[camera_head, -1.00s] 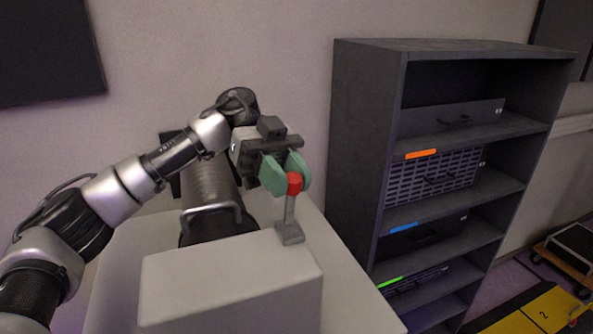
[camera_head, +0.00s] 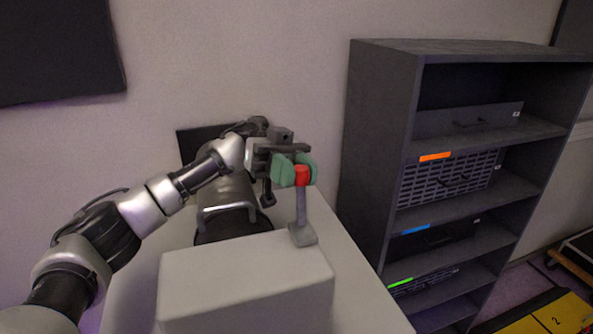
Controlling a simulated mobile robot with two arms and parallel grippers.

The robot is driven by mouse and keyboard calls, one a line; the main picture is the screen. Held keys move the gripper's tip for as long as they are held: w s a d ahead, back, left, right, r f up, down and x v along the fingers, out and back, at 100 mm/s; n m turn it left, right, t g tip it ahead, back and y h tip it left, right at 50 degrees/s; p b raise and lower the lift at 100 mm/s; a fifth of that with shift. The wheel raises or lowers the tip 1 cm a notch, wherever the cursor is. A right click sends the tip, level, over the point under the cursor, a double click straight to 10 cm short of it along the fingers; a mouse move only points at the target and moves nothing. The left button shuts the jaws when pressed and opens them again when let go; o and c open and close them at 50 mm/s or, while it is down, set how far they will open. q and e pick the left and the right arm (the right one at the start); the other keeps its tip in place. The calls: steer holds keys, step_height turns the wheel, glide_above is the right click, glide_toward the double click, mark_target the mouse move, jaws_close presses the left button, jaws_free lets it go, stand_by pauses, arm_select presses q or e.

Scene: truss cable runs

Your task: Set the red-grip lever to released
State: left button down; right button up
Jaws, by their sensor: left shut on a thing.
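The lever (camera_head: 301,209) stands nearly upright on a small grey base on top of a white block. Its red grip (camera_head: 302,176) is at the top end. My left gripper (camera_head: 303,171) has its green fingers on both sides of the red grip and is shut on it. The fingers cover part of the grip's sides. My right gripper is not in view.
The white block (camera_head: 245,285) sits on a pale table beside a dark cylinder with a handle (camera_head: 230,210). A dark shelf unit (camera_head: 385,140) with drawers stands to the right. A yellow case (camera_head: 560,322) is on the floor at lower right.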

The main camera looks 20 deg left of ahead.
arm_select(q)
steer(key=c, duration=1.1)
jaws_free()
steer(key=shift+c, duration=0.2)
steer(key=shift+w, duration=0.1)
steer(key=shift+a, duration=0.1)
steer(key=b+v, duration=0.4)
steer(key=v, duration=0.3)
steer(key=shift+w, duration=0.2)
steer(key=shift+a, duration=0.15)
